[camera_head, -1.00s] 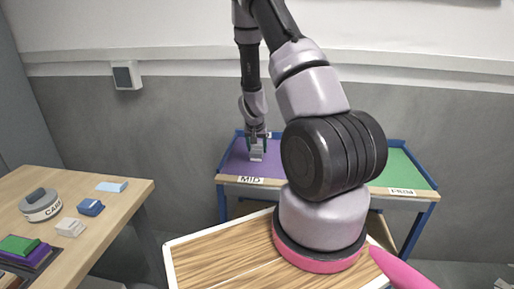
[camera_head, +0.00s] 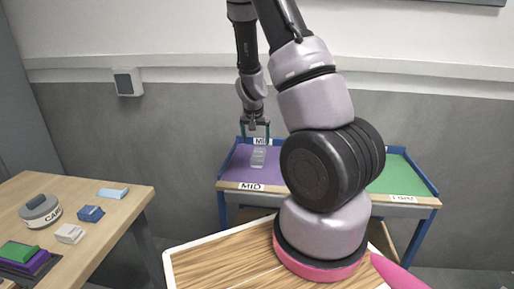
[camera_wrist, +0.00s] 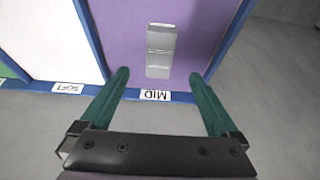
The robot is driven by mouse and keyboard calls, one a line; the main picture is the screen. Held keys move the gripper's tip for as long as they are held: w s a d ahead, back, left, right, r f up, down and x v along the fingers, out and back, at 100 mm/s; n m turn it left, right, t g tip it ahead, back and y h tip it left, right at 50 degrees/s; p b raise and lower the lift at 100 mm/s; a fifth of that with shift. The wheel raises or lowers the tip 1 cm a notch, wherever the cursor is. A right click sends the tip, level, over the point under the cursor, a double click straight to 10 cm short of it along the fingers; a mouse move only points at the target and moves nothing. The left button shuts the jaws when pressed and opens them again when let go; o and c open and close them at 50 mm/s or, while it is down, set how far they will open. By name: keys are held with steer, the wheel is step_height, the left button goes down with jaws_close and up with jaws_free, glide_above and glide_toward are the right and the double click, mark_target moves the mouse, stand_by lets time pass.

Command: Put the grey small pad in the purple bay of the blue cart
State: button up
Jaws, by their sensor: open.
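The grey small pad (camera_head: 258,157) lies flat on the purple bay (camera_head: 236,168) of the blue cart (camera_head: 223,208), near the bay's far side in the head view. In the wrist view the pad (camera_wrist: 160,50) rests on the purple surface (camera_wrist: 203,35), apart from the blue rims. My gripper (camera_head: 256,138) is above the bay, open and empty. Its green fingers (camera_wrist: 160,85) are spread wide in the wrist view, with the pad beyond their tips and not touched by either.
A MID label (camera_head: 251,187) marks the purple bay. A green bay (camera_head: 396,172) lies at the cart's right, partly behind my arm. A grey wall stands close behind the cart.

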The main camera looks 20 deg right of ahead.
steer(key=s+a+r+t+y, duration=0.15)
steer(key=s+a+r, duration=0.25)
steer(key=r, duration=0.6)
steer(key=s+a+r+y, duration=0.25)
steer(key=a+r, duration=0.25)
steer(key=r, duration=0.5)
steer(key=s+a+r+n+t, duration=0.1)
steer(key=s+a+r, duration=0.1)
steer(key=s+r, duration=0.4)
steer(key=s+a+r+n+t, duration=0.1)
steer(key=s+r, duration=0.5)
steer(key=s, duration=0.6)
steer(key=shift+a+r+n, duration=0.2)
steer(key=shift+a+n, duration=0.1)
steer(key=shift+a, duration=0.55)
